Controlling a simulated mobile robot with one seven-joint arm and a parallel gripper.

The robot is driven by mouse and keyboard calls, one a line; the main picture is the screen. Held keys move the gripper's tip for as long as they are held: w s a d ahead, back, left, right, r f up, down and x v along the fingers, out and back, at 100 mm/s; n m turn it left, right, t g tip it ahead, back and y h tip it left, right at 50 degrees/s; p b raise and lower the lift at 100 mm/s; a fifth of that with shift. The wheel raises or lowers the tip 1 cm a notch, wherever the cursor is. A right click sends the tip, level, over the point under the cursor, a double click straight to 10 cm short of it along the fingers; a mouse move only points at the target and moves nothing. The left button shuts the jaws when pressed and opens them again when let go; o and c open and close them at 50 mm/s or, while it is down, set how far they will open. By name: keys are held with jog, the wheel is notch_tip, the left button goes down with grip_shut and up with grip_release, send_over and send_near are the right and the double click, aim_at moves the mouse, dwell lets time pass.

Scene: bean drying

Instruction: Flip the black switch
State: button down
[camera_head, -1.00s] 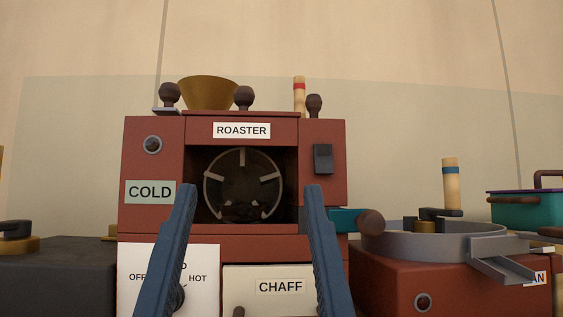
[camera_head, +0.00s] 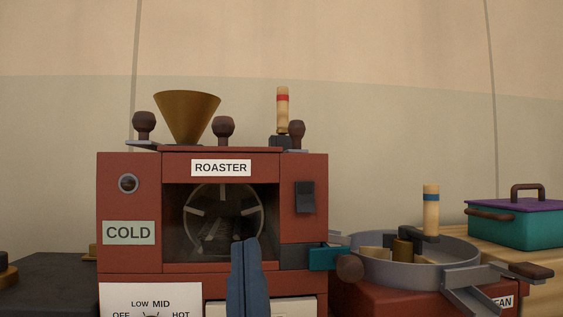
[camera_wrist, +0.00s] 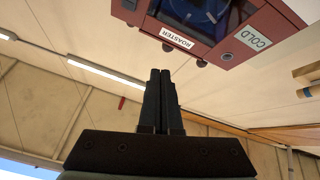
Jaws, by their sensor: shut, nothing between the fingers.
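The black switch (camera_head: 305,197) sits on the right part of the front face of the red roaster (camera_head: 130,172), right of the dark drum window. My gripper (camera_head: 244,243) is shut and empty. In the head view its blue fingers stand together in front of the lower middle of the roaster, left of and below the switch, and look apart from it. In the wrist view my gripper (camera_wrist: 161,75) shows its closed dark fingers pointing up toward the roaster, whose sign (camera_wrist: 177,38) appears rotated. The switch is not clearly identifiable there.
A brass hopper (camera_head: 187,117) and dark knobs stand on the roaster. A teal handle (camera_head: 330,258) with a brown knob juts out at its lower right. A grey round cooling tray (camera_head: 420,270) and a teal pot (camera_head: 516,228) stand to the right. A COLD sign (camera_head: 129,233) is at left.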

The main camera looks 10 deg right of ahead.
jog(key=w+d+r+n+g+p, duration=0.45)
jog(key=n+p, duration=0.25)
jog(key=p, duration=1.5)
jog(key=s+d+n+g+p, duration=0.4)
jog(key=s+n+p, duration=0.1)
jog(key=p, duration=1.7)
jog(key=shift+s+r+n, duration=0.2)
jog(key=shift+r+n, duration=0.25)
jog(key=shift+n, duration=0.35)
jog(key=shift+w+d, duration=0.1)
jog(key=p, duration=0.4)
send_near(305, 209)
jog(key=w, duration=0.5)
jog(key=shift+f, duration=0.15)
jog(key=shift+w+f, duration=0.25)
jog(key=shift+w, duration=0.65)
